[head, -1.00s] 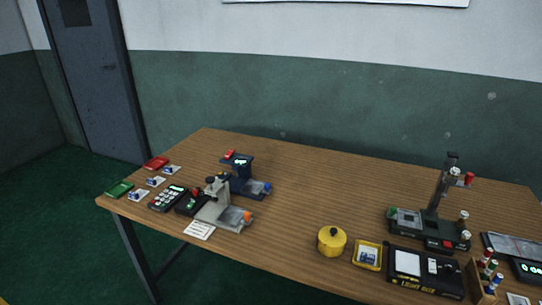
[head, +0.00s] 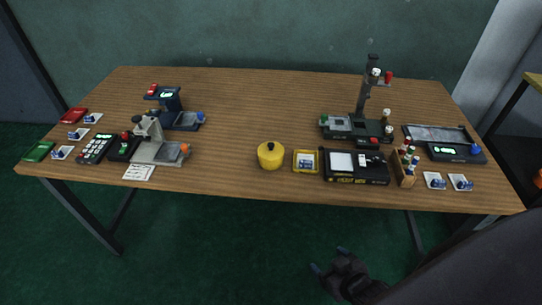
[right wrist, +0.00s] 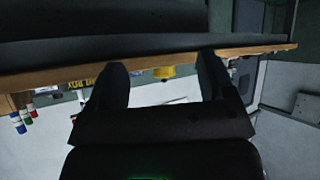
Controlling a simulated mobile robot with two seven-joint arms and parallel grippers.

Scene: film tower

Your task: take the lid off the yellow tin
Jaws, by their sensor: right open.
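The yellow tin (head: 271,159) stands upright on the wooden table near its front edge, with its lid on and a dark knob (head: 269,146) on top. My right gripper (head: 329,268) is open and empty, low in front of the table and below the tabletop, apart from the tin. In the right wrist view the open fingers (right wrist: 160,80) point toward the table edge. A small part of the yellow tin (right wrist: 164,72) shows between them. My left gripper is not in view.
Right of the tin sit a yellow tray (head: 306,170), a black light box (head: 356,178) and a wooden rack of small bottles (head: 405,180). A grey device (head: 160,150) stands to the left. The table (head: 235,125) is clear behind and left of the tin.

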